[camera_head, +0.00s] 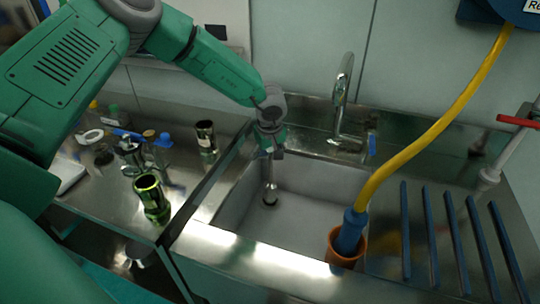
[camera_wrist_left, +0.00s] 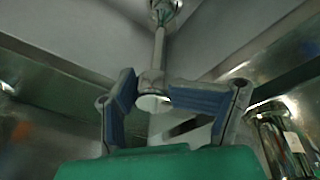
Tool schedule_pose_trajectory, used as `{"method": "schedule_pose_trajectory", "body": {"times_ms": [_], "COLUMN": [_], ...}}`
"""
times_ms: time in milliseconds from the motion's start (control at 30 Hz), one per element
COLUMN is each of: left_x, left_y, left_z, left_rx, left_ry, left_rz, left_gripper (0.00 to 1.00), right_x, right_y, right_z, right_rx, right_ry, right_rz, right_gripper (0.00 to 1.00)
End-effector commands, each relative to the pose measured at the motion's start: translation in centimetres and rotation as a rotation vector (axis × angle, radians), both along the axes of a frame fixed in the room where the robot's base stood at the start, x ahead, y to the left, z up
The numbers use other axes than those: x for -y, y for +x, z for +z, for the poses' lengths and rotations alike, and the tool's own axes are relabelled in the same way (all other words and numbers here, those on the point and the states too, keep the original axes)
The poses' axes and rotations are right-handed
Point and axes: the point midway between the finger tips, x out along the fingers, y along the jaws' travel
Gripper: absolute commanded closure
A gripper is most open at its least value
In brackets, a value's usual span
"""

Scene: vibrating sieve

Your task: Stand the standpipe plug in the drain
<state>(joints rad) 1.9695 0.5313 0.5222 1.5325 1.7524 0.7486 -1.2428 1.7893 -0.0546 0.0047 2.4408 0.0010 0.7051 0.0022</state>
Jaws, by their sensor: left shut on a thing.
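My left gripper (camera_head: 272,152) reaches down over the steel sink (camera_head: 315,185). It is shut on the standpipe plug (camera_head: 270,174), a slim pale metal pipe that hangs about upright below the fingers. In the left wrist view the blue-padded fingers of the gripper (camera_wrist_left: 155,88) close around the top of the plug (camera_wrist_left: 158,48). The plug's lower end is at or just above the dark drain (camera_head: 270,201) in the sink floor. I cannot tell whether it is seated in the opening. My right gripper is not in view.
A chrome faucet (camera_head: 342,105) stands behind the sink. A yellow hose (camera_head: 435,118) ends in an orange cup (camera_head: 345,257) at the front right. Blue slats (camera_head: 450,235) lie on the right. A green-gold cylinder (camera_head: 151,198) and a dark metal cylinder (camera_head: 207,140) stand on the left counter.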

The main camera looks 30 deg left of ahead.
Motion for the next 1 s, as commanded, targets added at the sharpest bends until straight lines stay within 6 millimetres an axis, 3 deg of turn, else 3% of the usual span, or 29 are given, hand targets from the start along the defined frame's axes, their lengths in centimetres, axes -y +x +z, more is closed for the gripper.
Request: {"method": "schedule_pose_trajectory", "body": {"times_ms": [67, 100, 200, 233, 667, 1000], "left_x": [0.0, 0.0, 0.0, 0.0, 0.0, 0.9], "left_y": [0.1, 0.1, 0.1, 0.1, -0.1, -1.2], "left_z": [0.1, 0.1, 0.1, 0.1, 0.4, 6.6], "left_rx": [0.002, 0.002, 0.002, 0.002, 0.000, 0.003], "left_ry": [0.000, 0.000, 0.000, 0.000, -0.001, -0.002], "left_rz": [0.000, 0.000, 0.000, 0.000, 0.000, -0.001], "left_gripper": [1.00, 0.55, 0.20, 0.14, 0.14, 0.14], "right_x": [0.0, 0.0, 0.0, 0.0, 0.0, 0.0], "right_y": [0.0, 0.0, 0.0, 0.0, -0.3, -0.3], "right_z": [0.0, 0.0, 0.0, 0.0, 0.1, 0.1], "right_rx": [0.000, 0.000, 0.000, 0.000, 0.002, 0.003], "right_ry": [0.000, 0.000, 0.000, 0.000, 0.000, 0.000], "right_rz": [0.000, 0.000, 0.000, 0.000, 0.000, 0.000], "right_gripper": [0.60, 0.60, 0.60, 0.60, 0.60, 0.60]}}
